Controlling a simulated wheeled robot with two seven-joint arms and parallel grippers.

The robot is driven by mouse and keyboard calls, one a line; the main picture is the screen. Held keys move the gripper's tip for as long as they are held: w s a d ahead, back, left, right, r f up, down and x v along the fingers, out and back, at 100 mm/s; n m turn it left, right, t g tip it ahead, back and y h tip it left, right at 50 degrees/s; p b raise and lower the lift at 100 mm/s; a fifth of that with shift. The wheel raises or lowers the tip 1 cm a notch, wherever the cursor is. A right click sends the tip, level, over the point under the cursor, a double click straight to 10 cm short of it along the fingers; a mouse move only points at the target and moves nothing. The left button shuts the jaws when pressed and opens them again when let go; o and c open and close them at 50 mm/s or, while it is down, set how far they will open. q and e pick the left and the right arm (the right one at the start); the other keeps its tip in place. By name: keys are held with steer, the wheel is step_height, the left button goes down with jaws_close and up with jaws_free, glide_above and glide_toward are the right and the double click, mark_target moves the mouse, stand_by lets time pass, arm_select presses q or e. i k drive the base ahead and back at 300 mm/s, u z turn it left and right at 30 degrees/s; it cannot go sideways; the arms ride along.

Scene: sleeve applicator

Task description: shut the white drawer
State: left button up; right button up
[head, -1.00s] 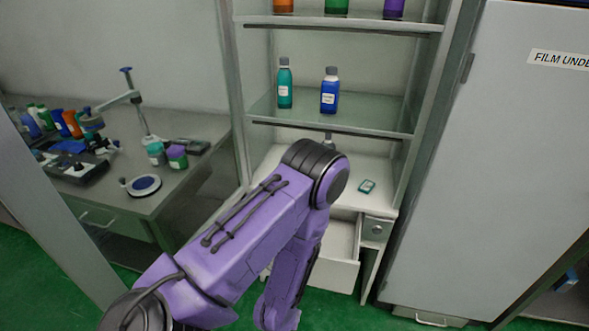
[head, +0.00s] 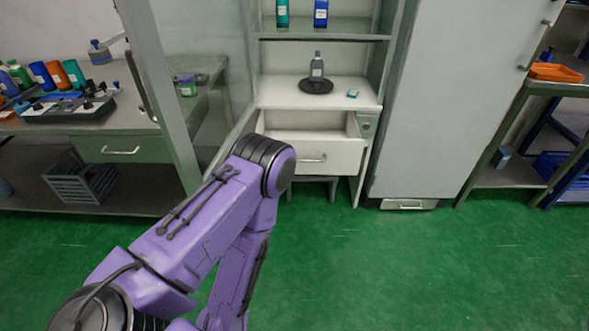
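The white drawer (head: 318,157) sits under the white cabinet's worktop and is pulled out, with its empty inside partly showing. Its front carries a metal bar handle (head: 312,159). The purple left arm comes in from the lower left, and its elbow stands in front of the drawer's left end, hiding that part. The arm bends down from there, and the left gripper is out of the picture. The right arm and right gripper are not in view.
A grey bottle (head: 317,68) on a dark round base and a small teal item (head: 352,93) stand on the worktop. A tall grey cabinet (head: 440,100) is at the right. A glass-panelled door (head: 185,90) stands at the left. The green floor in front is clear.

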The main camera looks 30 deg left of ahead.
mark_target(323, 142)
steer(key=z, duration=0.15)
steer(key=i, duration=0.85)
steer(key=u, duration=0.8)
steer(key=i, duration=0.85)
steer(key=u, duration=0.85)
steer(key=k, duration=0.5)
steer(key=z, duration=0.15)
steer(key=i, duration=0.3)
steer(key=u, duration=0.3)
